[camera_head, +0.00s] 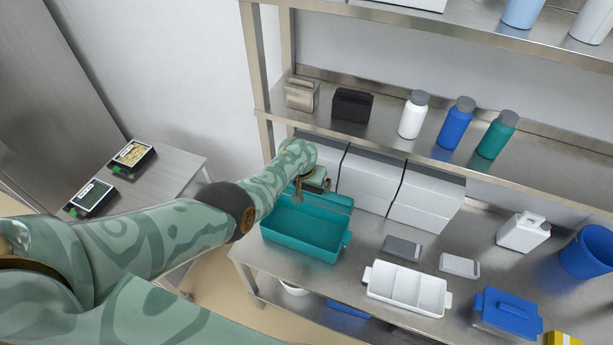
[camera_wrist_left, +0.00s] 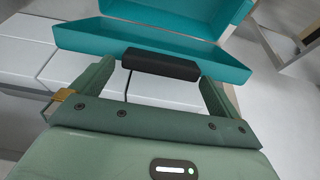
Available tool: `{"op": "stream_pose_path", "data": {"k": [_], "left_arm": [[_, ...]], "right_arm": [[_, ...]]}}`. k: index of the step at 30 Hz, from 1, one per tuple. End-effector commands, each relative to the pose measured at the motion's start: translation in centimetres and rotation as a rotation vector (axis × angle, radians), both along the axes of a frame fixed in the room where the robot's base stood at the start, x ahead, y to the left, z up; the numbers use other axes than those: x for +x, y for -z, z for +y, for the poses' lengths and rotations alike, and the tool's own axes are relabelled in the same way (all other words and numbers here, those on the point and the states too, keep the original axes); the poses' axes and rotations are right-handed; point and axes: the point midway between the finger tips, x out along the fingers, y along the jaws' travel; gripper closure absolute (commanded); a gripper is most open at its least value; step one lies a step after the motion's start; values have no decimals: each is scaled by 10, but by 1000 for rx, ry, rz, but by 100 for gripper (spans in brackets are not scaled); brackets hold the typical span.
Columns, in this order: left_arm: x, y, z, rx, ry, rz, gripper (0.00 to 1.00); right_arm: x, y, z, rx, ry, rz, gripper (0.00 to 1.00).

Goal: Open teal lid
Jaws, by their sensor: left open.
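The teal container (camera_head: 302,232) stands on the left end of the steel bench in the head view, its inside showing. In the left wrist view a sloping teal panel (camera_wrist_left: 130,38) and more teal walls show beyond the fingers. A dark bar (camera_wrist_left: 160,64) lies along the panel's near edge, between the fingertips; I cannot tell what it belongs to. My left gripper (camera_head: 306,186) is above the container's back edge, partly hidden by its own wrist. Its jaws (camera_wrist_left: 158,72) are apart. My right gripper is out of view.
Large grey-white boxes (camera_head: 367,180) stand close behind the teal container. A white divided tray (camera_head: 408,287) and a blue lidded box (camera_head: 507,310) are to its right. A shelf (camera_head: 385,130) with bottles overhangs the bench. A small side table (camera_head: 160,185) stands left.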

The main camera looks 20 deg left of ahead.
Motion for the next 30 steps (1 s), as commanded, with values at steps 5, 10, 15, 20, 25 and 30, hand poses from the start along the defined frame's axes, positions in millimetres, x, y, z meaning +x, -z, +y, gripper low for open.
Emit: {"op": "stream_pose_path", "data": {"k": [5,10,15,20,25,30], "left_arm": [[-6,-23,0,-1,0,0,0],[-19,-61,0,-1,-1,-1,0],[-35,-102,0,-3,-1,-4,0],[-47,-131,1,-2,-2,-3,0],[-54,-148,1,-1,-1,-1,0],[-56,-153,2,0,-1,-1,0]], "right_arm": [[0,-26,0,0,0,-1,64],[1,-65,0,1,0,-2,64],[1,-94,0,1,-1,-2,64],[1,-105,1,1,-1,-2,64],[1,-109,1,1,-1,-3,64],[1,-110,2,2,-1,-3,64]]}}
